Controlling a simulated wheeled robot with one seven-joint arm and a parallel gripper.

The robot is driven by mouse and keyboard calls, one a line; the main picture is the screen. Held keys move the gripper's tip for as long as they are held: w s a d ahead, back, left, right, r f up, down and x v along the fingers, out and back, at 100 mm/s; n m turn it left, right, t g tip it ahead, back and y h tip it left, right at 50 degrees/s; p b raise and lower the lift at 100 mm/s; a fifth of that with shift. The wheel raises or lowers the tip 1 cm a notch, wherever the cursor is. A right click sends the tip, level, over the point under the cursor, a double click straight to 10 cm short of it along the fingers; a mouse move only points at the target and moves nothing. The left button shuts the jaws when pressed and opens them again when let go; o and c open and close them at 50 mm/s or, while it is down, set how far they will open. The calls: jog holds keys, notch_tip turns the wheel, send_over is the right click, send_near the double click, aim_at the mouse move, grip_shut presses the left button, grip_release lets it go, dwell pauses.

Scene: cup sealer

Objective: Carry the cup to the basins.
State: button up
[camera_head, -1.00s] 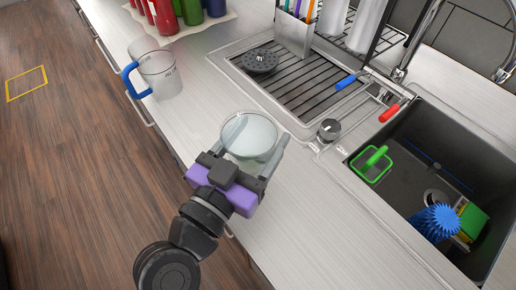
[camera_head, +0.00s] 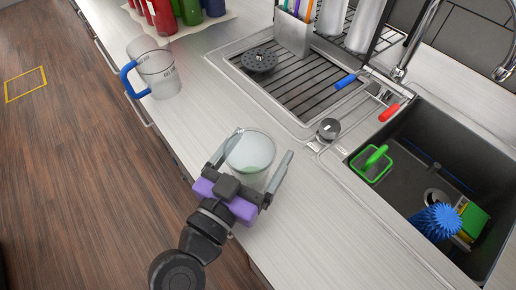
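The clear cup (camera_head: 250,154) is upright on or just above the pale counter, left of the sink unit. My gripper (camera_head: 266,144), with a purple body, reaches it from the near side. One finger is on the cup's left and one on its right. The fingers look spread wider than the cup, with a narrow gap at the right finger. Whether the left finger touches the cup is hard to tell. The dark sink basin (camera_head: 408,142) is at the right and holds a green-framed item (camera_head: 372,164), a blue spiky brush (camera_head: 437,222) and a green and yellow sponge (camera_head: 470,220).
A clear jug (camera_head: 160,76) with a blue handle stands at the upper left of the counter. Colored bottles (camera_head: 163,14) stand behind it. A drain rack (camera_head: 300,85), a dark knob (camera_head: 329,129) and a faucet (camera_head: 412,45) lie beyond the cup. The counter around the cup is clear.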

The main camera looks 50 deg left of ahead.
aim_at(240, 178)
jog(key=shift+r, duration=0.1)
jog(key=b+v, duration=0.2)
jog(key=v, duration=1)
jog(key=shift+r, duration=0.1)
dwell(0.4)
